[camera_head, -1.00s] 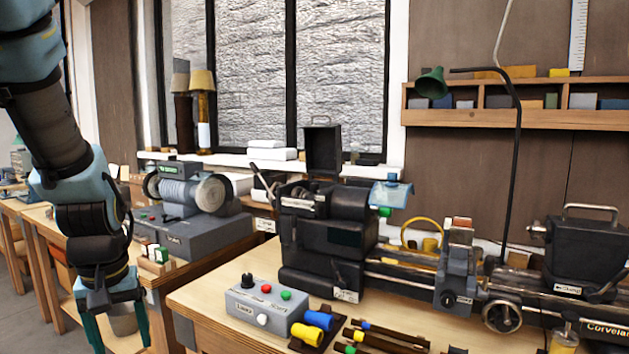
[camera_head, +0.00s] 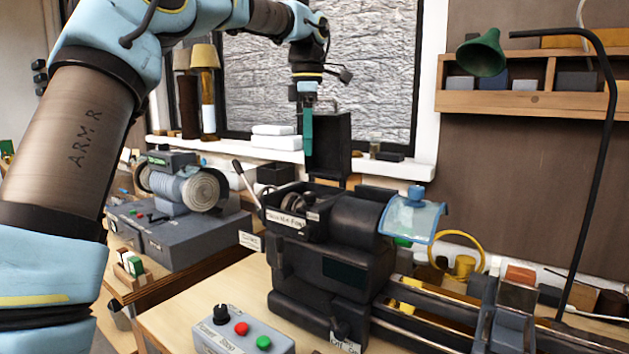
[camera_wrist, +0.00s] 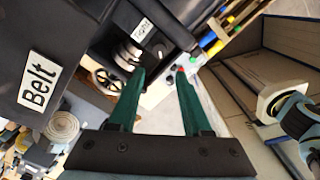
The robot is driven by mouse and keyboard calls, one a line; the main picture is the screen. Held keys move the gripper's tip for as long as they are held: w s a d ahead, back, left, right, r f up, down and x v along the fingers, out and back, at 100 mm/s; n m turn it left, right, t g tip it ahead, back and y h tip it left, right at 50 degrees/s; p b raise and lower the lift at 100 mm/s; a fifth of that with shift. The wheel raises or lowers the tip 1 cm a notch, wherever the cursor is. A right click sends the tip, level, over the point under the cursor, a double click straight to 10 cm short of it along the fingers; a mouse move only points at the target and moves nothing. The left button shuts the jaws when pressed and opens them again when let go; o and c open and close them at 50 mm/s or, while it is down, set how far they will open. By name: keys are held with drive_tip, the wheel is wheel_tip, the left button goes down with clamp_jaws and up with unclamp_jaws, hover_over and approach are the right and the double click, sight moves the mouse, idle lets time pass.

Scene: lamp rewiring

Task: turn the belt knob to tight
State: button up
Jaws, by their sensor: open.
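The black lathe headstock (camera_head: 325,265) stands on the bench, its upright dark cover (camera_head: 335,140) behind it. A smaller label that seems to read "Tight" (camera_wrist: 146,35) sits beside pale round parts (camera_wrist: 128,54); I cannot tell for sure which is the belt knob. In the head view, a small white label (camera_head: 287,217) marks the headstock's upper front. My gripper (camera_head: 308,145) points down above the headstock, apart from it. Its green fingers (camera_wrist: 161,72) are open with nothing between them.
A lever (camera_head: 246,184) rises at the headstock's left. A blue clear guard (camera_head: 413,216) is on its right. A grey control box (camera_head: 240,335) stands in front, a grinder (camera_head: 180,190) to the left. A black lamp arm (camera_head: 602,150) curves at the right.

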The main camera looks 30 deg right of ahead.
sight(308, 193)
wheel_tip(308, 193, down, 10)
drive_tip(key=p, duration=0.2)
drive_tip(key=shift+f+p, duration=0.25)
drive_tip(key=shift+p, duration=0.05)
clamp_jaws()
idle(0.3)
